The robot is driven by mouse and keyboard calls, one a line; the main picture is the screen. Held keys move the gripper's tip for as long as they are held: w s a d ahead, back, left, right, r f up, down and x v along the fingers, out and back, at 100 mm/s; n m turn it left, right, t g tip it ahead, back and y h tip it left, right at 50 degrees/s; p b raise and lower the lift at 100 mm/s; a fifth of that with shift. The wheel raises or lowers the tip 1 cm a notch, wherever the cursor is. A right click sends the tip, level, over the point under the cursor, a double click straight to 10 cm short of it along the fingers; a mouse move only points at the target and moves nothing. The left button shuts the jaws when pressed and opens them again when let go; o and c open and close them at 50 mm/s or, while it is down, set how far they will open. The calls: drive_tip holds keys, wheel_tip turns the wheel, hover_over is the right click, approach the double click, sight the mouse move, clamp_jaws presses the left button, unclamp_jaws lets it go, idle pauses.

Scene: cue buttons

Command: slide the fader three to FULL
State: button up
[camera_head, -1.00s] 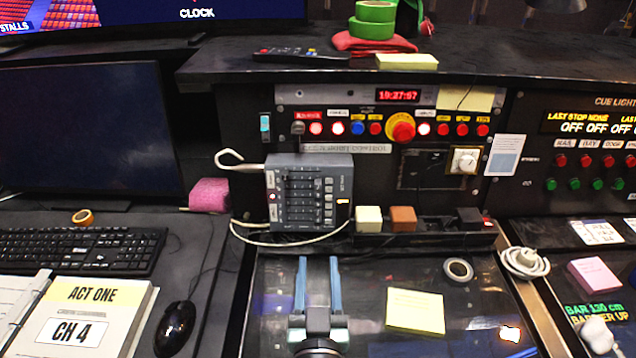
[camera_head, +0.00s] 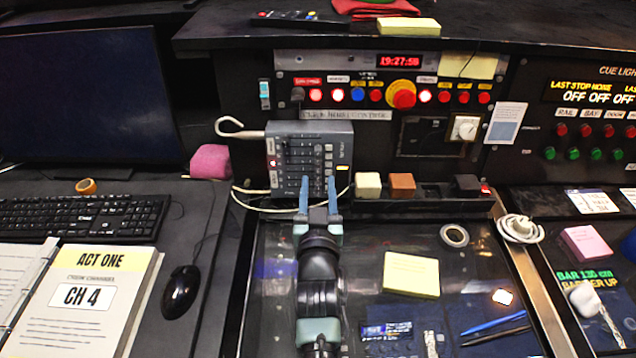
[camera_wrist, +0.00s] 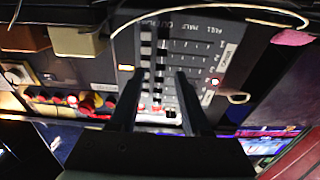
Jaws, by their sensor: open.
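The fader box (camera_head: 340,160) is a grey unit with several dark slider tracks and caps. It leans against the cue console, at the middle of the head view. In the wrist view the same box (camera_wrist: 215,50) appears turned round, with small white lettering that seems to include FULL and HALF. I cannot tell which slider is fader three. My gripper (camera_head: 318,190) is open, its two blue fingers at the lower edge of the box in the head view. In the wrist view my gripper (camera_wrist: 160,75) has dark fingers over the slider area and hides part of it. Contact cannot be told.
A white cable (camera_head: 235,128) loops from the box's left side. A white block (camera_head: 368,186) and a brown block (camera_head: 402,185) stand to its right. A red emergency-style knob (camera_head: 403,95) is above right. Yellow notes (camera_head: 412,275) and a tape roll (camera_head: 454,235) lie on the desk.

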drive_tip(key=shift+w, duration=0.55)
clamp_jaws()
idle(1.1)
